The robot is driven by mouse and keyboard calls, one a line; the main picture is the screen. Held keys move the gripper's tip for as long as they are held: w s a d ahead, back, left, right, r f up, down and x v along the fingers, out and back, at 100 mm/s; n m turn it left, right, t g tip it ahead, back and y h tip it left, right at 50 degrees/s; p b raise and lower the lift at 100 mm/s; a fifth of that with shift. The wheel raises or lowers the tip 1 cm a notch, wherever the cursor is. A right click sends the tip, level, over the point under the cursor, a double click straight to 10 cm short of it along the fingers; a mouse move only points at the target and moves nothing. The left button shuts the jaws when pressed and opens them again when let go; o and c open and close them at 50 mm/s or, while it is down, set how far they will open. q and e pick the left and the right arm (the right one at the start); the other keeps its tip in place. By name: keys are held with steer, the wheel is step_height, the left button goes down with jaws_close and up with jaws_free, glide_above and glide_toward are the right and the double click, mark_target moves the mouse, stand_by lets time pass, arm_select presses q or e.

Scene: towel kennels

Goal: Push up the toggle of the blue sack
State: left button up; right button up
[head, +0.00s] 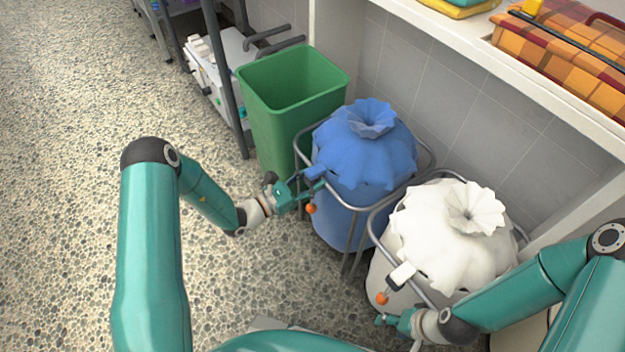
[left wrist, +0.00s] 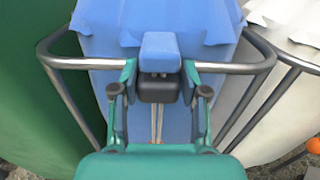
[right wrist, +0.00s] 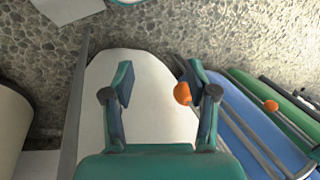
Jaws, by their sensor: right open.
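The blue sack (head: 362,150) hangs in a metal frame, its gathered neck on top. Its toggle, a blue block (left wrist: 160,50) over a dark grey body (left wrist: 158,88), sits at the front, by the frame rail. Two pale cords run down below it. My left gripper (head: 312,186) is at the toggle, its fingers (left wrist: 159,78) shut on the dark body's two sides. An orange ball (head: 310,208) hangs below. My right gripper (head: 390,318) is low before the white sack; its fingers (right wrist: 158,88) are spread, with an orange ball (right wrist: 182,93) by the right one.
The white sack (head: 440,235) with its own white toggle (head: 403,274) stands to the right. A green bin (head: 290,100) stands left of the blue sack. A shelf (head: 450,32) overhangs behind the sacks. The pebbled floor at left is clear.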

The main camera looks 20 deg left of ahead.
arm_select(q)
steer(key=o, duration=0.3)
steer(key=v, duration=1.2)
stand_by(0.4)
